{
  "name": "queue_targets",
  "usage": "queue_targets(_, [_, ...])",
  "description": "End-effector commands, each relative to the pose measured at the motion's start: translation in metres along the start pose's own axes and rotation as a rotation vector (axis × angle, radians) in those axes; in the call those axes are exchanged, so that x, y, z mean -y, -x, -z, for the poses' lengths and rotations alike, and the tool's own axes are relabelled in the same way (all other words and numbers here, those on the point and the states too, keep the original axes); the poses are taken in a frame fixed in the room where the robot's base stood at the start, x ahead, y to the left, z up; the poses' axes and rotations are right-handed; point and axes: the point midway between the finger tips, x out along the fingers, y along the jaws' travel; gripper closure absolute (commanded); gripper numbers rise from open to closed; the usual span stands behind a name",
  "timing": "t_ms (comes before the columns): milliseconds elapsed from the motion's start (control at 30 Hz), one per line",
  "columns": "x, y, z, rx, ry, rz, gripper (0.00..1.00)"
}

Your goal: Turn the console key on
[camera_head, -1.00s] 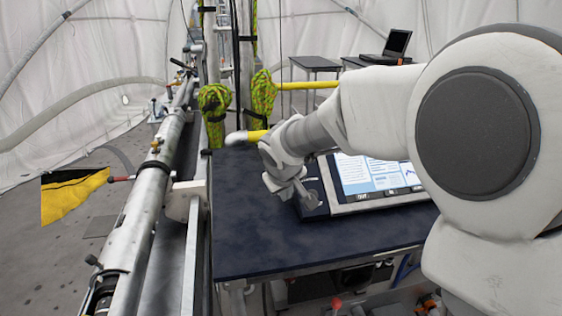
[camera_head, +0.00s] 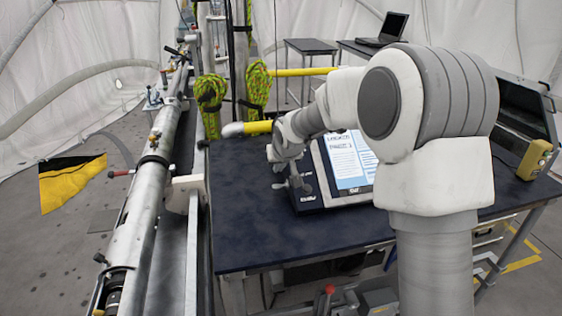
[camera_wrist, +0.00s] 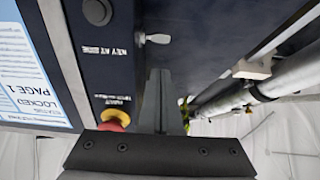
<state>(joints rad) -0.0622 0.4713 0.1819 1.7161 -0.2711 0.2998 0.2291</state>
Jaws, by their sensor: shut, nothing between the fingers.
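The console (camera_head: 310,197) is a dark panel with a lit screen (camera_head: 349,160), standing on the dark table. The screen shows at the left of the wrist view (camera_wrist: 28,65), with "LOCKED" and "PAGE 1" readable. A silver key (camera_wrist: 155,38) sticks out of the console's side, near a label that seems to read "KEY AT SIDE". A red button with a yellow base (camera_wrist: 115,118) is on the console face. My gripper (camera_wrist: 160,74) is shut and empty, its fingertips just short of the key and apart from it in the picture. In the head view my gripper (camera_head: 293,184) is at the console's left edge.
The dark table top (camera_head: 250,225) is clear left and in front of the console. A long metal tube assembly (camera_head: 140,215) runs along its left. A yellow device (camera_head: 534,160) and an open case stand at the right. A laptop (camera_head: 385,30) is on a table behind.

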Motion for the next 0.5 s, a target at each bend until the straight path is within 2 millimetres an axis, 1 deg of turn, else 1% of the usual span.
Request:
queue_targets(33, [0.0,-0.01,-0.001,0.003,0.001,0.0,1.0])
queue_targets(133, [0.0,-0.026,-0.002,0.003,0.002,0.0,1.0])
queue_targets(200, [0.0,-0.034,-0.012,0.004,0.002,0.0,1.0])
queue_targets(333, [0.0,-0.044,-0.023,0.002,0.002,-0.001,1.0])
queue_targets(500, [0.0,-0.049,-0.028,0.0,0.001,0.0,1.0])
